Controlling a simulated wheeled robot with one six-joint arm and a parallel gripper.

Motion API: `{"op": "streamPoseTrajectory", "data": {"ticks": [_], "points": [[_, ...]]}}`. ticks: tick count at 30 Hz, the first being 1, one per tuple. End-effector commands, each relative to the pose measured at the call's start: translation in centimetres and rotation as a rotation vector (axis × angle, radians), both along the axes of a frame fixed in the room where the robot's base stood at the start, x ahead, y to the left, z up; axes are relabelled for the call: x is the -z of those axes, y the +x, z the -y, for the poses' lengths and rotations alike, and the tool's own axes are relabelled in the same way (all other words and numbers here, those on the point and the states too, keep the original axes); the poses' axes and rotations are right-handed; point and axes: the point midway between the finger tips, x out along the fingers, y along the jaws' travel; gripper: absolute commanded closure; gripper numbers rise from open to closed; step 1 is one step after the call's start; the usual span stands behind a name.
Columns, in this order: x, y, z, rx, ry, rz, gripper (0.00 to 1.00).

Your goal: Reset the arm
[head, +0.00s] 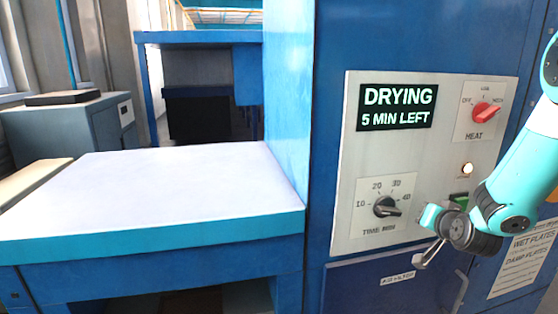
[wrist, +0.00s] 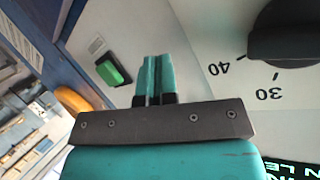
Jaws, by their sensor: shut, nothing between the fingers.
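My gripper (wrist: 153,80) is shut and empty, its two teal fingers side by side in the wrist view. In the head view my arm comes in from the right, and the gripper (head: 428,218) is in front of the lower right of the dryer's control panel (head: 345,190). The fingers are right of the black time knob (head: 387,207), apart from it in the wrist view. A green button (head: 459,199) shows just above my wrist; it also shows left of the fingers in the wrist view (wrist: 113,69).
The display (head: 397,107) reads "DRYING 5 MIN LEFT". A red heat knob (head: 486,113) and a lit lamp (head: 467,169) are on the panel. A white-topped table (head: 150,195) stands left of the blue dryer. A handle (head: 459,292) and a paper notice (head: 525,258) are below the panel.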

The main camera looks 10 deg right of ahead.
Motion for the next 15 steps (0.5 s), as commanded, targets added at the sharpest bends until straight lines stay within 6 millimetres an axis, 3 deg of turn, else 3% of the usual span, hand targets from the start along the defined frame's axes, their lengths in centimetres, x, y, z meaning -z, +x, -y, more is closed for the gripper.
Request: {"op": "streamPoseTrajectory", "data": {"ticks": [1, 6, 9, 15], "points": [[-0.5, -0.7, -2.8, -0.078, -0.012, -0.091, 1.0], [-0.7, -5.7, -9.9, -0.297, -0.06, -0.431, 1.0], [-1.0, -9.9, -12.7, -0.404, -0.095, -0.62, 1.0], [-2.3, -19.1, -15.9, -0.568, -0.16, -0.96, 1.0]]}}
